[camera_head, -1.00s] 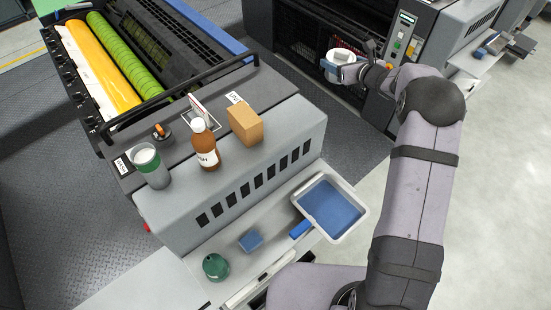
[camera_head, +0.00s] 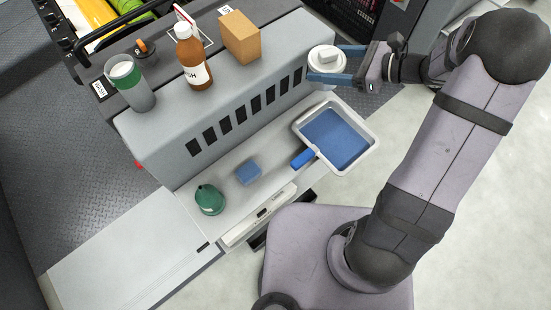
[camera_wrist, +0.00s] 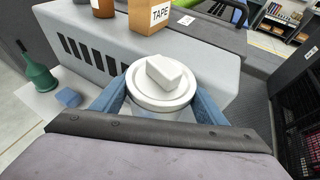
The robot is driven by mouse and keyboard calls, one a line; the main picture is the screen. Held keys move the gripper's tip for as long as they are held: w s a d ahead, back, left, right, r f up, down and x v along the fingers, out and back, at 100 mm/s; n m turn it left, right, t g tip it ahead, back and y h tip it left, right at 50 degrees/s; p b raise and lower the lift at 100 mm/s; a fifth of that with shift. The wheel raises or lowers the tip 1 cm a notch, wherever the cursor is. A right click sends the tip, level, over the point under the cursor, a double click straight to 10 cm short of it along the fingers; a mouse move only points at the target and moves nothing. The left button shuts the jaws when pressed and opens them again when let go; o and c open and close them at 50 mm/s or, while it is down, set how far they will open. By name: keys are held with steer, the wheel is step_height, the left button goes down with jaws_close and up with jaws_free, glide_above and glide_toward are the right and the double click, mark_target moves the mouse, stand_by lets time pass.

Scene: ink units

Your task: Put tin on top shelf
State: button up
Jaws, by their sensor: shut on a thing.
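A white tin (camera_head: 325,59) with a round lid is held by my gripper (camera_head: 335,66) near the right end of the grey unit. A pale block sits on the lid, and it shows clearly on the tin in the wrist view (camera_wrist: 158,94). The blue fingers lie on both sides of the tin. The top shelf is the grey top of the unit (camera_head: 272,62); the tin is beside its right end in the head view, and its exact height cannot be told.
On the top stand a cardboard box (camera_head: 240,38), a brown bottle (camera_head: 192,58), a grey-green cup (camera_head: 130,82) and an orange-black item (camera_head: 146,48). The lower ledge holds a blue-filled tray (camera_head: 370,153), a blue block (camera_head: 248,172) and a green bottle (camera_head: 209,199). The top's front right is clear.

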steer(key=s+a+n+g+b, duration=0.4)
steer(key=s+a+b, duration=0.3)
steer(key=s+a, duration=0.3)
steer(key=b, duration=0.1)
glide_above(279, 144)
steer(key=shift+g+y, duration=0.3)
steer(key=shift+y, duration=0.1)
step_height(279, 144, down, 17)
steer(key=shift+a+f, duration=0.1)
steer(key=shift+f, duration=0.1)
steer(key=shift+f, duration=0.2)
steer(key=o, duration=1.4)
steer(key=shift+o, duration=0.2)
